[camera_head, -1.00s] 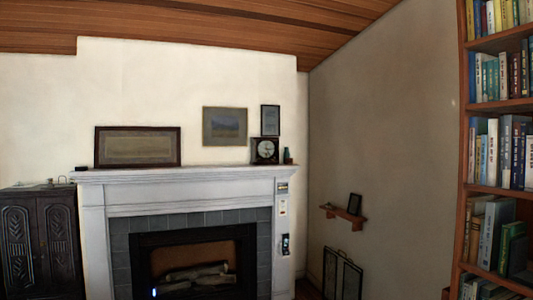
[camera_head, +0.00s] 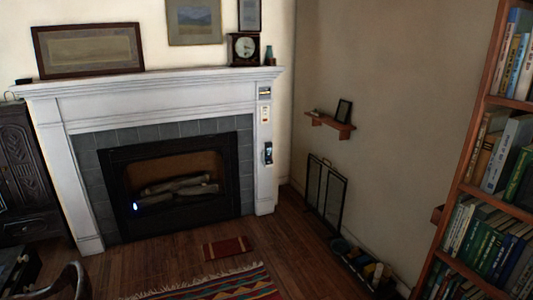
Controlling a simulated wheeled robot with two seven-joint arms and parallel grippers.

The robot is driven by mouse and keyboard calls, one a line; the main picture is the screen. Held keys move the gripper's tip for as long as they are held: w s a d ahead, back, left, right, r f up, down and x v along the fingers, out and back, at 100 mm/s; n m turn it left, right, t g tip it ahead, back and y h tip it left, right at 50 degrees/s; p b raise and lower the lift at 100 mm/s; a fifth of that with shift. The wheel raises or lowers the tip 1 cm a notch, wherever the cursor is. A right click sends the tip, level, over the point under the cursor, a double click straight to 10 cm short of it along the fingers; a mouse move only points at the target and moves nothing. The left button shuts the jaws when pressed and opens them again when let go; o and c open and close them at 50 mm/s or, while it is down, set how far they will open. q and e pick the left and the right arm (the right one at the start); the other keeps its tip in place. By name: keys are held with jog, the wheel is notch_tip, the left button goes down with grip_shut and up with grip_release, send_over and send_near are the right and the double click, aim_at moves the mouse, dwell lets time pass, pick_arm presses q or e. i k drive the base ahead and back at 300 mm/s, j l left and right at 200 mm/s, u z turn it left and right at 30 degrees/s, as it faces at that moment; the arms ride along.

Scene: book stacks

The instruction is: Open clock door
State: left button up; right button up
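A small dark mantel clock (camera_head: 244,49) with a pale round dial stands at the right end of the white mantel (camera_head: 160,88). It is upright against the wall. Its door cannot be made out at this distance; the dial face is turned toward me. Neither of my grippers is in view.
A fireplace (camera_head: 175,180) sits under the mantel. A framed picture (camera_head: 90,50) and a small bottle (camera_head: 268,54) share the shelf. A bookcase (camera_head: 480,180) stands at the right. A striped rug (camera_head: 215,288) lies on the wooden floor (camera_head: 285,240). Dark chair-like furniture (camera_head: 70,283) is at lower left.

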aim_at(232, 38)
jog(key=i, duration=1.8)
jog(key=l+z, duration=0.05)
jog(key=l, duration=0.05)
